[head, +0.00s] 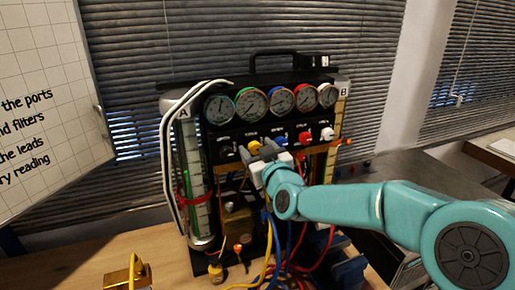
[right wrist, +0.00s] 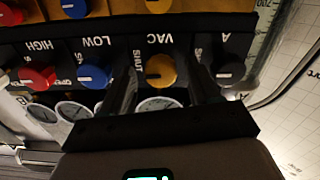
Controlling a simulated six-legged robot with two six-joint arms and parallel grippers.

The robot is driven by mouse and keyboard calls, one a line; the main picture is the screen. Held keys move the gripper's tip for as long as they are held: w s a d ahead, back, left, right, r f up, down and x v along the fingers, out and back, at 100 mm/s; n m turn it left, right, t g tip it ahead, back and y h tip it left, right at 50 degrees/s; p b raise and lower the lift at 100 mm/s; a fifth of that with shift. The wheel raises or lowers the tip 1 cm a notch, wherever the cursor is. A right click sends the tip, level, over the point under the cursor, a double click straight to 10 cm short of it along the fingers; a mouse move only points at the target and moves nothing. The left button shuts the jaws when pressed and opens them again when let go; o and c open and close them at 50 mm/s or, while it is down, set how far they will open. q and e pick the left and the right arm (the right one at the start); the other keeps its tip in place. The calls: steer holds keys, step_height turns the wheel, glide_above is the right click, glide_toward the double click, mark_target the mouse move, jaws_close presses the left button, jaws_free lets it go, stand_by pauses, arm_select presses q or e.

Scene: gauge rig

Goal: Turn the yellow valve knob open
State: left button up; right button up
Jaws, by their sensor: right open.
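The yellow valve knob (head: 254,147) sits on the black panel below the gauges, partly hidden by my right gripper (head: 260,161). In the right wrist view, which is upside down, the yellow knob (right wrist: 160,72) lies between the two dark fingers of my right gripper (right wrist: 163,82). The gripper is open, with one finger on each side of the knob. A gap shows beside the knob, and contact is not clear. The knob's pale mark points towards the word SHUT, under the label VAC. My left gripper is not in view.
Blue (right wrist: 94,75), red (right wrist: 37,77) and black (right wrist: 229,70) knobs flank the yellow one closely. A row of gauges (head: 252,102) is above. Glass tubes stand at the rig's sides, and coloured hoses (head: 268,255) hang below. A whiteboard (head: 45,100) is at left.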

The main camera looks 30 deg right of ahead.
steer(key=shift+w+f, duration=0.1)
steer(key=shift+w, duration=0.05)
steer(key=shift+c, duration=0.5)
steer(key=shift+w, duration=0.1)
steer(key=c, duration=0.9)
steer(key=shift+c, duration=0.2)
steer(key=shift+n, duration=0.3)
steer(key=n, duration=0.2)
steer(key=shift+f+n+b, duration=0.1)
steer(key=shift+n+b, duration=0.2)
steer(key=shift+b, duration=0.05)
steer(key=n, duration=0.9)
steer(key=shift+n+p, duration=0.35)
steer(key=shift+n, duration=0.05)
steer(key=shift+a+f+n+p, duration=0.1)
steer(key=shift+n+p, duration=0.1)
steer(key=shift+n, duration=1.1)
steer(key=shift+f+n+p, duration=0.1)
steer(key=shift+n+p, duration=0.05)
steer(key=shift+n, duration=1.15)
